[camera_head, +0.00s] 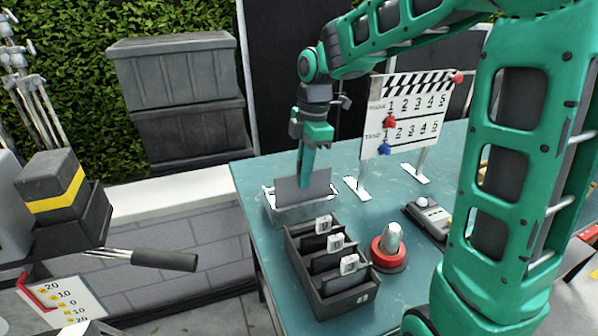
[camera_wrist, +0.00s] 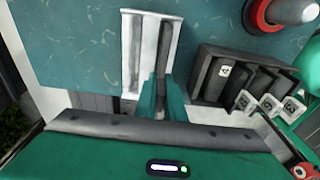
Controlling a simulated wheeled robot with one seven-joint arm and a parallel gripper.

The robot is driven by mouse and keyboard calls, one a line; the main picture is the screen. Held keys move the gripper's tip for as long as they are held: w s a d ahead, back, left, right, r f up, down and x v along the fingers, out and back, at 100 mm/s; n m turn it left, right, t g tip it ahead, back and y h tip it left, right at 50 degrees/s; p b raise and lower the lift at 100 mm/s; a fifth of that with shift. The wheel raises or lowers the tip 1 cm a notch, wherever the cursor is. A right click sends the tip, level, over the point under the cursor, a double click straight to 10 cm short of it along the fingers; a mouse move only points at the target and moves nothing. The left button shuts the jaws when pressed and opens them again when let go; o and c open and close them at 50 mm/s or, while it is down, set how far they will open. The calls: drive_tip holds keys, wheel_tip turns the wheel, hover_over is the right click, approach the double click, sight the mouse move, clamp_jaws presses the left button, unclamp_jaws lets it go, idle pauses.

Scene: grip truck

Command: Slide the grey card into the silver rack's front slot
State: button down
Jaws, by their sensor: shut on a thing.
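The grey card (camera_head: 290,190) is upright in my gripper (camera_head: 305,182), over the silver rack (camera_head: 282,215) at the table's far-left end. In the head view its lower edge meets the rack's rim; I cannot tell how deep it sits. In the wrist view my gripper (camera_wrist: 162,108) is shut on the card (camera_wrist: 163,60), which shows nearly edge-on as a dark strip. It lines up with the right-hand part of the rack (camera_wrist: 127,35). A lighter slot is bare on the left. The card's lower edge is hidden.
A dark divided box (camera_head: 320,262) with several white-tagged dividers stands close to the rack. A red-based silver knob (camera_head: 390,248) and a grey handheld device (camera_head: 430,218) are to its right. A clapperboard sign (camera_head: 408,112) on white feet stands behind.

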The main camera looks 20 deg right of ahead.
drive_tip(key=shift+f, duration=1.2)
drive_tip(key=c, duration=1.8)
unclamp_jaws()
drive_tip(key=shift+o, duration=0.2)
drive_tip(key=r, duration=0.3)
drive_tip(key=d+r, duration=0.1)
drive_tip(key=r, duration=0.6)
drive_tip(key=shift+w+d+r, duration=0.1)
drive_tip(key=shift+d+r, duration=0.05)
drive_tip(key=shift+r, duration=0.15)
